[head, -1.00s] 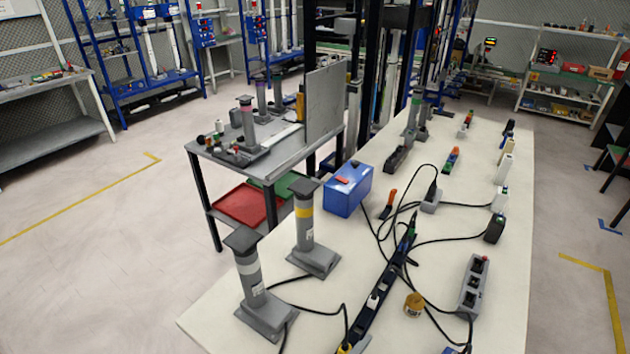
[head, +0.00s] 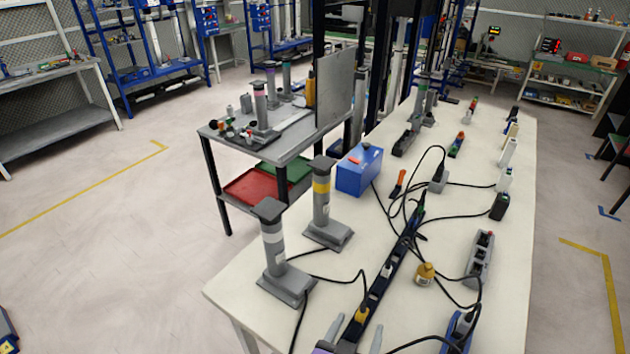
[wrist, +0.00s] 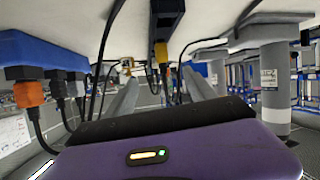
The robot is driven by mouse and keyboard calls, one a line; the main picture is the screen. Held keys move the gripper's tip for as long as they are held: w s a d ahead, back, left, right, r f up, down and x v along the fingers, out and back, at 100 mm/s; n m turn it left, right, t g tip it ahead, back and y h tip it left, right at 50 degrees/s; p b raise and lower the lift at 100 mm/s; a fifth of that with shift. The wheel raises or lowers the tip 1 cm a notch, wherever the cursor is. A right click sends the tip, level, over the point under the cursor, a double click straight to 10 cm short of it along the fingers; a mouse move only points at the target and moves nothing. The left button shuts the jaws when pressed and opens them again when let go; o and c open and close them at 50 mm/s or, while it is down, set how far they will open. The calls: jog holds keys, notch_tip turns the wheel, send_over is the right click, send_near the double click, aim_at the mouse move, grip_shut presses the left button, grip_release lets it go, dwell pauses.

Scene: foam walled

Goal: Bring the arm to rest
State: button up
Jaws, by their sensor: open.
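Most of my arm is out of view.
Two grey posts on feet (head: 274,245) (head: 321,200) stand on the table's left side. Black cables cross the table. Open floor (head: 110,270) lies left.

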jog(key=a+n+y, duration=0.2)
jog(key=shift+a+t, duration=0.3)
jog(key=s+n+y, duration=0.1)
jog(key=s+a+n+y, duration=0.1)
jog(key=shift+a+f+y, duration=0.15)
jog(key=shift+a+y, duration=0.1)
jog(key=shift+y, duration=0.15)
jog(key=s+d+r, duration=0.3)
jog(key=s+d, duration=0.2)
jog(key=s, duration=0.4)
jog(key=s+d+r+t, duration=0.1)
jog(key=s+d+r, duration=0.3)
jog(key=s, duration=0.6)
jog(key=s+d+r+t, duration=0.1)
jog(key=s+d+r, duration=0.3)
jog(key=s, duration=0.6)
jog(key=shift+d+r+y, duration=0.2)
jog(key=shift+d+y, duration=0.1)
jog(key=shift+d, duration=0.95)
jog(key=shift+s, duration=0.1)
